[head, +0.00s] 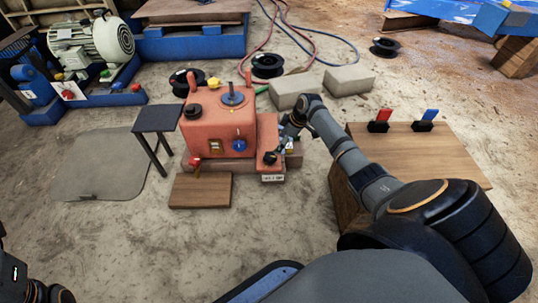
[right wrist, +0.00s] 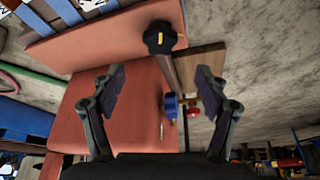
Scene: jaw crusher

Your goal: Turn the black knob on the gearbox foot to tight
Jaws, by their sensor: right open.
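The red gearbox (head: 222,128) stands on the floor in the middle of the head view. The black knob (head: 270,158) sits on its foot at the right; in the right wrist view the knob (right wrist: 160,37) shows a yellow mark on its lobed top. My right gripper (head: 284,142) is beside the foot, close to the knob. In the right wrist view its fingers (right wrist: 160,82) are open and apart, with nothing between them. The knob lies beyond the fingertips, roughly centred between them. My left gripper cannot be made out.
A blue knob (head: 239,145) is on the gearbox front. A small dark stand (head: 156,118) is to its left, and a wooden board (head: 200,191) lies in front. Concrete blocks (head: 297,90) are behind my right arm. A wooden crate (head: 440,150) with red and blue switches is at right.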

